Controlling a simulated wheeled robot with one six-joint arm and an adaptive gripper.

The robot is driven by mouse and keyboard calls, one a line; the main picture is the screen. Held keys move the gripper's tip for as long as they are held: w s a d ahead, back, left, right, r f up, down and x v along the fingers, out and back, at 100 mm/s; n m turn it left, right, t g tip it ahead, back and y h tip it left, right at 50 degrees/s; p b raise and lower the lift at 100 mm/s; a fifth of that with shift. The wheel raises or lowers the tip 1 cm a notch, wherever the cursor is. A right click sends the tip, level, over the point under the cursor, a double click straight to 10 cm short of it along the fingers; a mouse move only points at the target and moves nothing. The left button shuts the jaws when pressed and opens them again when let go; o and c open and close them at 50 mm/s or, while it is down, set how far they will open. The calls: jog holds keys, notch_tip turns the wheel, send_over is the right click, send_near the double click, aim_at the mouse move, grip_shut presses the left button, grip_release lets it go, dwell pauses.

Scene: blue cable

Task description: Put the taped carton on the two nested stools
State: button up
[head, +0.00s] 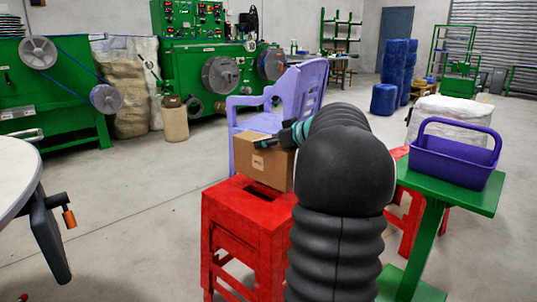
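The brown taped carton (257,160) has a small printed mark on its near side. In the head view it appears over the back part of the red stool top. I cannot tell whether it rests there or hangs just above. The two nested red stools (222,205) stand upright on the floor, with a dark slot in the top seat. My gripper (264,142), dark with teal parts, is at the carton's upper edge. My own arm hides most of it and the carton's right side, so its grip is unclear.
A lilac chair (304,88) stands right behind the carton. A green stand (424,187) with a purple basket (455,155) is at right, with another red stool (397,202) beside it. A round white table (14,178) is at left. The floor between table and stools is clear.

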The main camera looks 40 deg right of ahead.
jog(key=shift+f, duration=1.9)
jog(key=shift+f+b, duration=0.2)
jog(key=shift+b, duration=0.25)
jog(key=o, duration=1.8)
jog(key=shift+r, duration=0.1)
